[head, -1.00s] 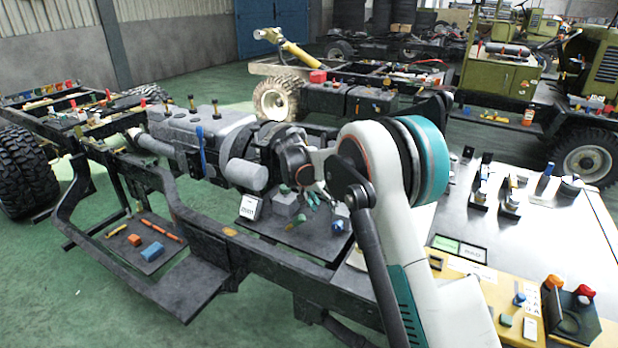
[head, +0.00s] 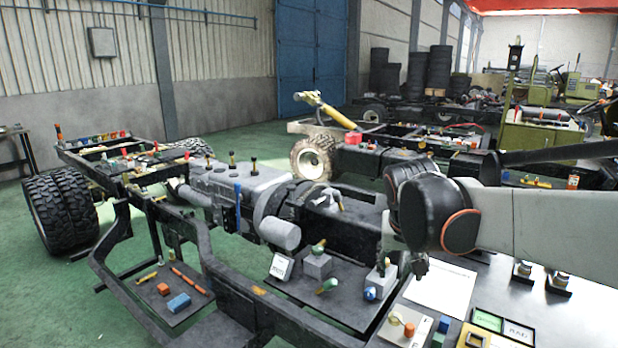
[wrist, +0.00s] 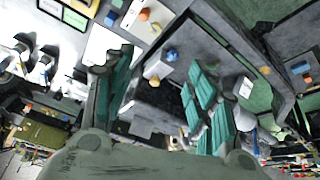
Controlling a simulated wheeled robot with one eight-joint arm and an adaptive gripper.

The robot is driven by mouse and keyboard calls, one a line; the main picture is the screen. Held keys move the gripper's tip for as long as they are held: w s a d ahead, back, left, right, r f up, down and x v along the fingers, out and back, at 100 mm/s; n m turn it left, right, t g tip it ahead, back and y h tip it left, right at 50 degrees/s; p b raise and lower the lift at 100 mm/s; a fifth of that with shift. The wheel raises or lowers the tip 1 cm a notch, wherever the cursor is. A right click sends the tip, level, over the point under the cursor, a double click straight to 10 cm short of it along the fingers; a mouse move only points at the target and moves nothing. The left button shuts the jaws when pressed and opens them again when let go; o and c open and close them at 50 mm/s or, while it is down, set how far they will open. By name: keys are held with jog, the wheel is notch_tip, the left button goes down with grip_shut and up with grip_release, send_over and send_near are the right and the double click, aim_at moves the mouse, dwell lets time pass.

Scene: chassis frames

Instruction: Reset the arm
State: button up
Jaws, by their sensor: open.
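My arm comes in from the right in the head view, a white link ending in a dark wrist joint with an orange ring. My gripper (wrist: 160,100) fills the middle of the wrist view, its two green-padded fingers spread apart with nothing held between them. In the head view only a small dark part of the gripper shows below the wrist joint, above the edge between the chassis shelf and the bench. The fingertips are hard to make out there.
The black chassis frame (head: 240,287) with its grey gearbox stands at left and centre. A dark shelf (head: 330,306) holds grey blocks and small knobs. The metal bench (head: 590,322) at right carries a white sheet (head: 441,287) and several fittings. Green floor lies open at left.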

jog(key=s+f+n+t+y, duration=0.1)
jog(key=s+f, duration=0.3)
jog(key=s, duration=1.7)
jog(key=shift+s+d+f+n+t+y, duration=0.2)
jog(key=shift+s+n+t+y, duration=0.2)
jog(key=shift+n+t, duration=0.4)
dwell(0.9)
